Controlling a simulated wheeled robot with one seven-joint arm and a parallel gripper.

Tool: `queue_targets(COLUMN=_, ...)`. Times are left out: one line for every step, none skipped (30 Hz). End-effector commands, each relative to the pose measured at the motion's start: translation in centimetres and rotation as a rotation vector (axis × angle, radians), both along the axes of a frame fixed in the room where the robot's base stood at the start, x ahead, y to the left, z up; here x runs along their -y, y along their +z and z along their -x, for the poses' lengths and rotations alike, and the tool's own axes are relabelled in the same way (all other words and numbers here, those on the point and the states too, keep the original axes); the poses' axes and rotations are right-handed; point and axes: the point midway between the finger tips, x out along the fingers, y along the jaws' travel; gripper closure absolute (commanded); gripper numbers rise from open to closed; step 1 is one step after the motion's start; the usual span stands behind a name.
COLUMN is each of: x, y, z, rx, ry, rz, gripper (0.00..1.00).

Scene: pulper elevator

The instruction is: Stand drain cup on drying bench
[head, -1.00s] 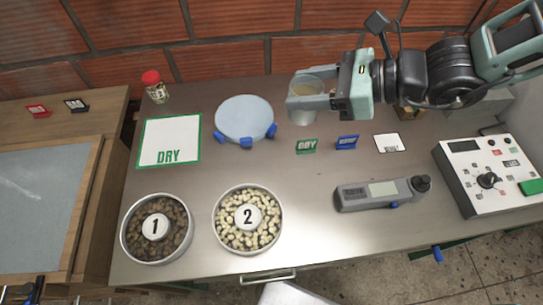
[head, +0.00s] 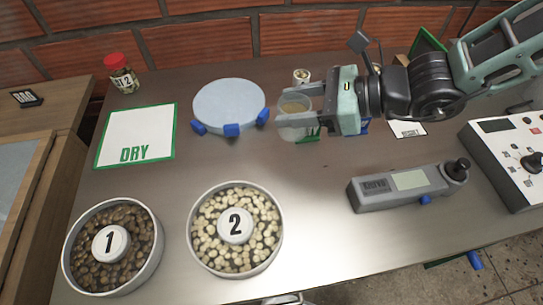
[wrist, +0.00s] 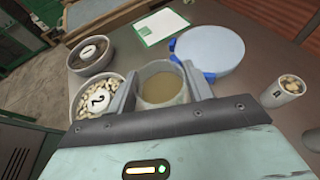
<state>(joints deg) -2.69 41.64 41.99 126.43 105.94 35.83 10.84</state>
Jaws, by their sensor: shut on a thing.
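A translucent cup (head: 294,118) with a tan-brown inside, apparently the drain cup, is upright between the two fingers of my gripper (head: 302,116). The fingers are shut on its sides. In the wrist view the cup (wrist: 163,85) sits between the fingers. Whether its base touches the steel table (head: 310,185) cannot be told. A wooden bench (head: 62,120) with a pale framed panel (head: 14,190) stands at the left; I cannot tell if it is the drying bench. A white green-edged mat marked DRY (head: 136,132) lies on the steel table.
A round pale-blue plate with blue feet (head: 229,106) is just left of the cup. Bowls marked 1 (head: 112,245) and 2 (head: 236,229) stand in front. A red-lidded jar (head: 121,74), a grey meter (head: 405,186) and a control box (head: 512,160) are also there.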

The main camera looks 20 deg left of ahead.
Motion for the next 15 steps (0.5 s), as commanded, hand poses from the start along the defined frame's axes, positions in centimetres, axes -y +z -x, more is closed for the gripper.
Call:
queue_targets(x=0.0, y=-1.0, z=0.1, rx=-0.004, ry=0.000, rz=0.001, gripper=0.72)
queue_targets(x=0.0, y=-1.5, z=0.1, rx=-0.007, ry=0.000, rz=0.001, gripper=0.72)
queue_targets(x=0.0, y=-2.2, z=0.1, rx=-0.007, ry=0.000, rz=0.001, gripper=0.72)
queue_targets(x=0.0, y=-2.8, z=0.1, rx=-0.006, ry=0.001, rz=0.001, gripper=0.72)
queue_targets(x=0.0, y=-3.3, z=0.1, rx=-0.007, ry=0.000, rz=0.001, gripper=0.72)
queue_targets(x=0.0, y=-3.9, z=0.1, rx=-0.007, ry=0.000, rz=0.000, gripper=0.72)
queue_targets(x=0.0, y=-4.3, z=0.1, rx=-0.005, ry=0.000, rz=0.001, gripper=0.72)
queue_targets(x=0.0, y=-4.6, z=0.1, rx=-0.003, ry=0.001, rz=0.002, gripper=0.72)
queue_targets(x=0.0, y=-4.9, z=0.1, rx=-0.003, ry=0.000, rz=0.001, gripper=0.72)
queue_targets(x=0.0, y=-5.2, z=0.0, rx=-0.002, ry=0.000, rz=0.001, gripper=0.72)
queue_targets(x=0.0, y=-5.4, z=0.0, rx=-0.002, ry=0.000, rz=0.001, gripper=0.72)
queue_targets(x=0.0, y=-5.8, z=0.1, rx=-0.003, ry=0.000, rz=0.001, gripper=0.72)
queue_targets(x=0.0, y=-6.2, z=0.1, rx=-0.004, ry=0.000, rz=0.002, gripper=0.72)
queue_targets(x=0.0, y=-6.6, z=0.1, rx=-0.004, ry=0.000, rz=0.002, gripper=0.72)
queue_targets(x=0.0, y=-7.3, z=0.1, rx=-0.005, ry=0.000, rz=0.002, gripper=0.72)
